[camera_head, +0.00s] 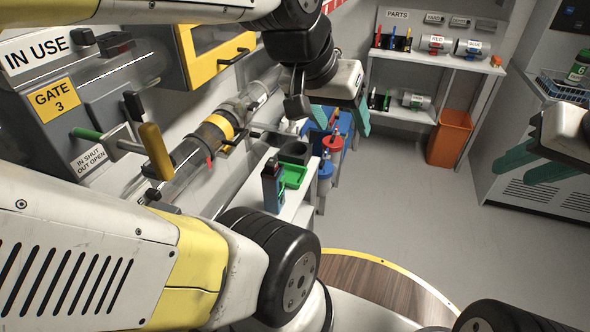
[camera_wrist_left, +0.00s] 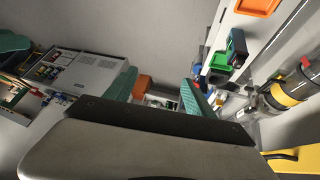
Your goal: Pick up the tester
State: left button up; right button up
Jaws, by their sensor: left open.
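A dark upright handheld device (camera_head: 271,187) with a bluish face, which looks like the tester, stands at the near end of the narrow white shelf by a green tray. It also shows in the left wrist view (camera_wrist_left: 237,46). My left gripper (camera_head: 341,118) is open and empty, with its teal fingers apart. It is above and beyond the device, to the right, and not touching it. In the left wrist view its fingers (camera_wrist_left: 158,92) frame empty space. My right gripper (camera_head: 531,164) is at the far right, with its teal fingers apart and nothing seen between them.
A green tray (camera_head: 293,175) and a dark round holder (camera_head: 294,152) sit beside the device. Red and blue valve parts (camera_head: 331,143) stand just beyond. A clear tube (camera_head: 190,150) runs along the wall. An orange bin (camera_head: 449,137) stands at the back; the floor (camera_head: 400,215) is clear.

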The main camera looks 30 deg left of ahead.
aim_at(274, 194)
jog(key=i+l+u, duration=0.3)
jog(key=i+u, duration=0.15)
jog(key=u, duration=1.25)
jog(key=k+l+u, duration=0.1)
jog(key=l, duration=0.2)
jog(key=i+j+z, duration=0.1)
jog(key=i+j, duration=0.05)
jog(key=j, duration=0.1)
